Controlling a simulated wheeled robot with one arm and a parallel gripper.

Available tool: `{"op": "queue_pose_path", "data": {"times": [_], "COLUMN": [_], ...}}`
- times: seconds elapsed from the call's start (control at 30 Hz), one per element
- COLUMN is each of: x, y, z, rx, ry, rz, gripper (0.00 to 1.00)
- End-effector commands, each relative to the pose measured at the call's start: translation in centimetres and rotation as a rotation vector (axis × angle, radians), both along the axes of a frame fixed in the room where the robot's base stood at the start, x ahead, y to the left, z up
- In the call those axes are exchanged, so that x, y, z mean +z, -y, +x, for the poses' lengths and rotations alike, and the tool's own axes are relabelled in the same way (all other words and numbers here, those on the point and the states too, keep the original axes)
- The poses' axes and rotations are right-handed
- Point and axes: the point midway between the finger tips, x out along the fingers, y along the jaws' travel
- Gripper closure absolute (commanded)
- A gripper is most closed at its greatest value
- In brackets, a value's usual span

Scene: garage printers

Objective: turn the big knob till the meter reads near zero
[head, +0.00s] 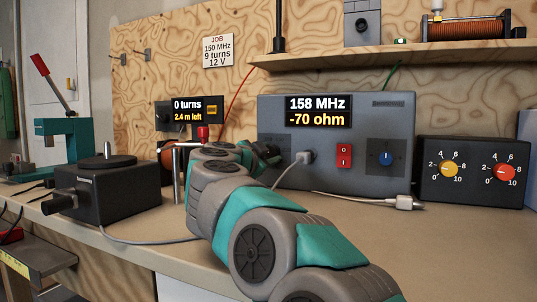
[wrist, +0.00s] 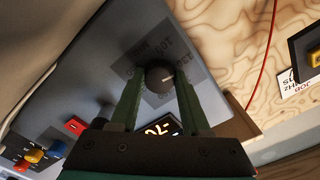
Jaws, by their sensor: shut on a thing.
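The big knob (wrist: 160,77) is round and black with a pale pointer line, on a dark labelled plate in the wrist view. My gripper (wrist: 158,80) has its two green fingers on either side of the knob, shut on it. In the head view my gripper (head: 272,155) is at the left part of the grey meter box (head: 375,112), and it and my arm hide the knob. The meter display (head: 318,111) reads 158 MHz and -70 ohm. In the wrist view the display (wrist: 160,128) is mostly covered by my gripper.
A red switch (head: 344,155) and a small blue knob (head: 386,158) are on the same panel. A black box (head: 474,190) with yellow and orange dials stands at right. A black motor box (head: 112,188) is at left. A loose plug (head: 403,202) lies in front.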

Motion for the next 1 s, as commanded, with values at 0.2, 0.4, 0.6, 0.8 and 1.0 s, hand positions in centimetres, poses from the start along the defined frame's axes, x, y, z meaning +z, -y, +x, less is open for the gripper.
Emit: {"op": "queue_pose_path", "data": {"times": [0.2,0.4,0.6,0.8,1.0], "x": [0.16,0.18,0.08,-0.01,-0.03], "y": [0.02,-0.01,-0.01,-0.01,0.03], "z": [-0.03,-0.05,-0.04,-0.02,-0.01], "rx": [0.0,0.001,0.001,0.001,0.0], "ry": [0.024,0.072,0.133,0.191,0.239], "rz": [0.067,0.2,0.368,0.528,0.658], "gripper": [1.0,1.0,1.0,1.0,1.0]}}
